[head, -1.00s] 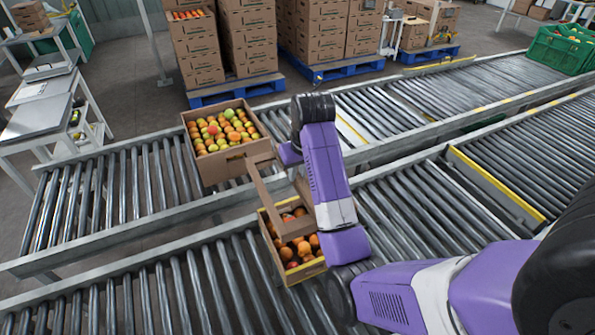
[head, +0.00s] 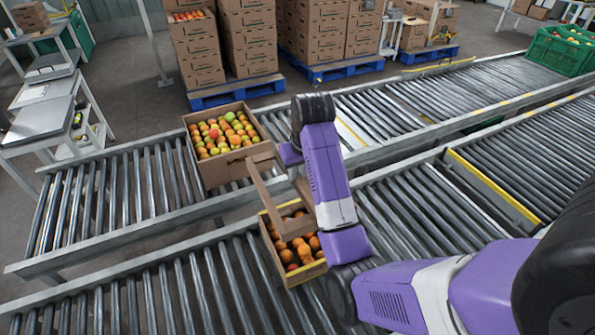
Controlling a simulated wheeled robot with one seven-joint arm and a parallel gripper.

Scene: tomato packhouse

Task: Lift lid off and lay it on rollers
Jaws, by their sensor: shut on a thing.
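The lid (head: 266,191) is a brown cardboard frame with an open middle. It is raised above the near box (head: 305,273) and looks tilted. Its far end overlaps the near corner of the far box in the picture; I cannot tell if they touch. The near box holds orange-red tomatoes and stands on the near rollers (head: 180,300). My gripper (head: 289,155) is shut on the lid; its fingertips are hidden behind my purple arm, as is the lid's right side.
A far box (head: 228,167) of red, yellow and green tomatoes sits on the far conveyor (head: 120,195). The near rollers left of the near box are clear. A yellow-edged rail (head: 495,185) stands right, a green crate (head: 556,52) at the far right.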

